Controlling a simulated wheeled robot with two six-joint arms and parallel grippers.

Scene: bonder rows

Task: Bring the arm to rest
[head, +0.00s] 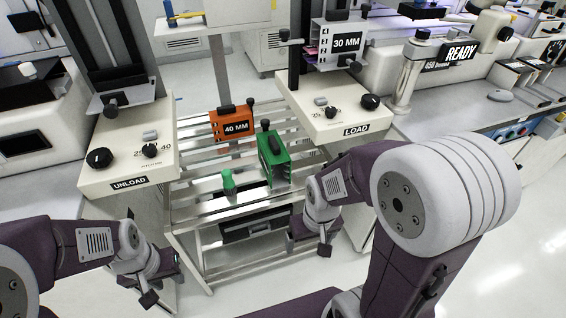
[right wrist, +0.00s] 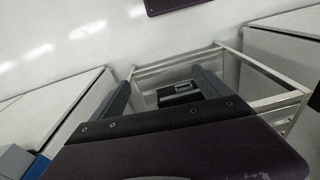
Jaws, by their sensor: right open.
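My right gripper (head: 324,248) hangs in front of the slatted metal rack, at its right front side, below the LOAD unit. In the right wrist view my right gripper (right wrist: 160,82) has its two dark fingers spread apart with nothing between them. My left gripper (head: 149,299) is low at the left, in front of the UNLOAD unit; whether its jaws are open is not clear. Neither gripper appears to touch the green magazine (head: 274,160) or the orange 40 MM magazine (head: 232,124), which both stand on the rack.
The rack (head: 200,207) stands between the UNLOAD unit (head: 128,155) and the LOAD unit (head: 335,112). A small green object (head: 228,181) is on the rack. Open floor (head: 520,225) lies at the right.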

